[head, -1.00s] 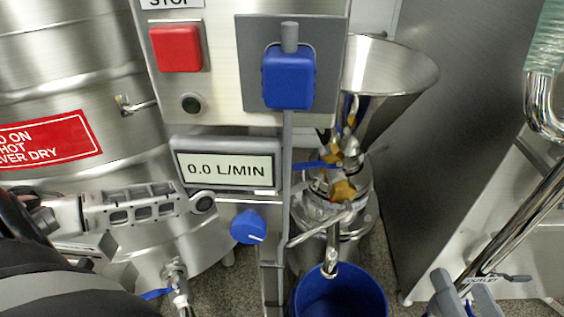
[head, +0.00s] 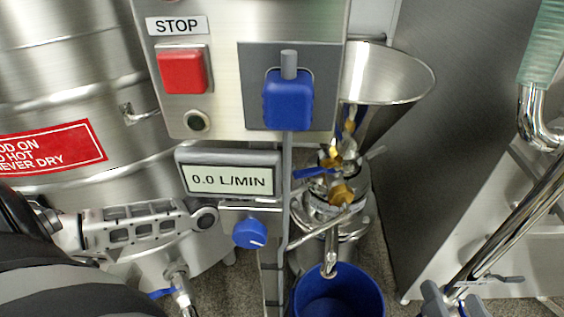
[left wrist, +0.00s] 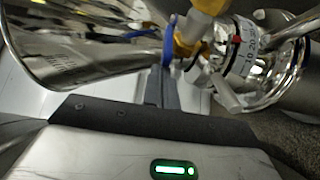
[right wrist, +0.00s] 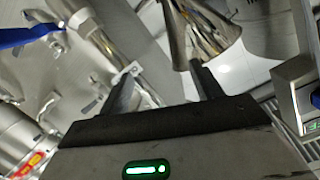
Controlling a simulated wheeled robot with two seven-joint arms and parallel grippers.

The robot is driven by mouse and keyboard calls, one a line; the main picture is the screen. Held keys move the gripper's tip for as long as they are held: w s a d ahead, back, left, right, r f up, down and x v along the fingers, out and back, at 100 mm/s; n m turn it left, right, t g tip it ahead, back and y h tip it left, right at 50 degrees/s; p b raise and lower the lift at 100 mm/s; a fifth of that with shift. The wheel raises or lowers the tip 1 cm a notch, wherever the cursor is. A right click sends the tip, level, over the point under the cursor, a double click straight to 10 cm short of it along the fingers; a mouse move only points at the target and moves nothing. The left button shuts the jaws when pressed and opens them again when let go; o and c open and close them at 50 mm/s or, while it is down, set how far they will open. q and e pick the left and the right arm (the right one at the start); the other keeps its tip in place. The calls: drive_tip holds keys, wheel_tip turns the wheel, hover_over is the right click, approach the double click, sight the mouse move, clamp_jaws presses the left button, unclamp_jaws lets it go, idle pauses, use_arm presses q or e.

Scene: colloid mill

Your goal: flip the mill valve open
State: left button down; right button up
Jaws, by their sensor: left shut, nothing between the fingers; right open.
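The mill valve has a blue lever (head: 313,173) on the mill body below the steel hopper (head: 392,75). It also shows as a blue handle (left wrist: 169,45) in the left wrist view, beside yellow fittings (left wrist: 188,48). My left gripper (left wrist: 161,70) is shut and empty, its fingertips just below the blue handle; I cannot tell whether they touch. In the head view my left arm passes behind the flow display, which hides most of that gripper. My right gripper (head: 452,299) is open and empty at the bottom right; its spread fingers also show in the right wrist view (right wrist: 163,85).
The control panel with a red STOP button (head: 183,71) and blue switch (head: 288,99) stands in front. The flow display (head: 230,180) reads 0.0 L/MIN above a blue knob (head: 250,233). A blue bucket (head: 340,298) stands under the spout. A steel tank (head: 60,75) is left.

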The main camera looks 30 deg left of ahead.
use_arm(q)
drive_tip(key=w+a+b, duration=0.2)
drive_tip(key=a+b, duration=0.1)
drive_tip(key=a, duration=0.1)
drive_tip(key=d+p+v, duration=0.1)
drive_tip(key=p+v, duration=0.4)
drive_tip(key=v, duration=0.4)
drive_tip(key=shift+s+d, duration=0.2)
drive_tip(key=shift+s, duration=0.4)
use_arm(e)
drive_tip(key=shift+w+d+f+n+g+h, duration=0.3)
drive_tip(key=shift+d+n+h, duration=0.1)
drive_tip(key=shift+h, duration=0.1)
